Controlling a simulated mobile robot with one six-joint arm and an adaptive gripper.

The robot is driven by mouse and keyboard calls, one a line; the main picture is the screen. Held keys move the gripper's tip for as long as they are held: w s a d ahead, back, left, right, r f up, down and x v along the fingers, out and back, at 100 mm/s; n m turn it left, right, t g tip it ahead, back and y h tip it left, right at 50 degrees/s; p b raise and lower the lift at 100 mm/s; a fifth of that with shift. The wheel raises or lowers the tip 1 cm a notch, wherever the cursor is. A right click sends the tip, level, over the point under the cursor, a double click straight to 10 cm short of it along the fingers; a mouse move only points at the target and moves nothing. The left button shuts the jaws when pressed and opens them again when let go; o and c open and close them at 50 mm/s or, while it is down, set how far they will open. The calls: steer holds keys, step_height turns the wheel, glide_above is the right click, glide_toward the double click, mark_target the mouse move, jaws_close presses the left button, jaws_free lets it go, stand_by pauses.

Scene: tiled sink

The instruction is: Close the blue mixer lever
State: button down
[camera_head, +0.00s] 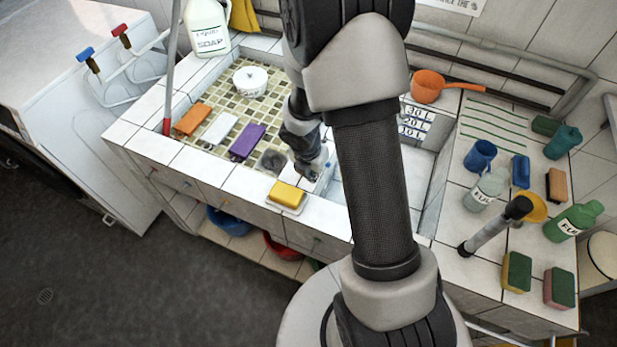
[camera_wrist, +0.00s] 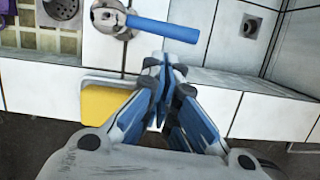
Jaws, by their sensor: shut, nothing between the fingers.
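The blue mixer lever (camera_wrist: 162,28) shows in the wrist view, sticking out to the right from a chrome mixer body (camera_wrist: 110,16) on the tiled ledge. My gripper (camera_wrist: 166,62) is shut and empty, with its fingertips just below the lever in the picture. I cannot tell whether they touch it. In the head view my gripper (camera_head: 309,168) is low over the ledge between the two basins. There my arm hides much of the mixer area, and the lever cannot be made out clearly.
A yellow sponge (camera_head: 288,194) lies on the front ledge, close to my gripper; it also shows in the wrist view (camera_wrist: 108,104). Orange, white and purple blocks lie in the left basin (camera_head: 215,95). Bottles, cups and sponges stand on the right counter. An orange pan (camera_head: 428,86) is behind.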

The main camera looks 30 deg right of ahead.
steer(key=shift+w+d+r, duration=0.1)
steer(key=shift+w+d, duration=0.15)
steer(key=shift+d, duration=0.15)
steer(key=shift+w+d+r+p, duration=0.2)
steer(key=shift+d+p, duration=0.25)
steer(key=shift+p, duration=0.25)
steer(key=shift+w+d, duration=0.1)
